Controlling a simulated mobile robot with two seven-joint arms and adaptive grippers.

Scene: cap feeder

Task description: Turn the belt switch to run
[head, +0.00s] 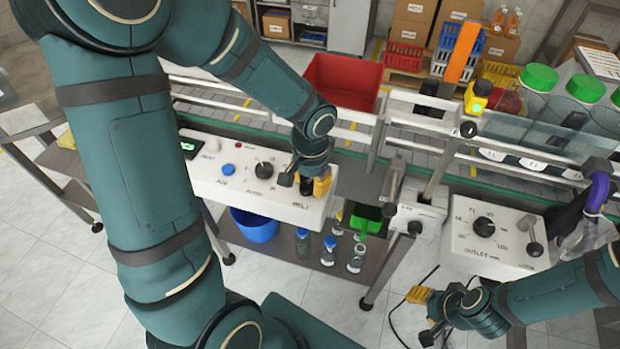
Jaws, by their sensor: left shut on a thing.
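The white control panel (215,185) stands in front of the conveyor. Its right end carries a label that seems to read BELT. My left gripper (306,182) is at that end, directly above the label, shut on what appears to be the belt switch. The fingers hide the switch, so its position cannot be read. My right gripper (424,315) is at the lower right, away from the panel, with its fingertips apart and nothing visible between them.
The panel also has a black knob (264,170) and a blue button (228,170). A second white box with a dial (484,227) stands at right. A red bin (342,82) is behind the conveyor. Bottles (329,250) and a blue bowl (254,225) sit on the lower shelf.

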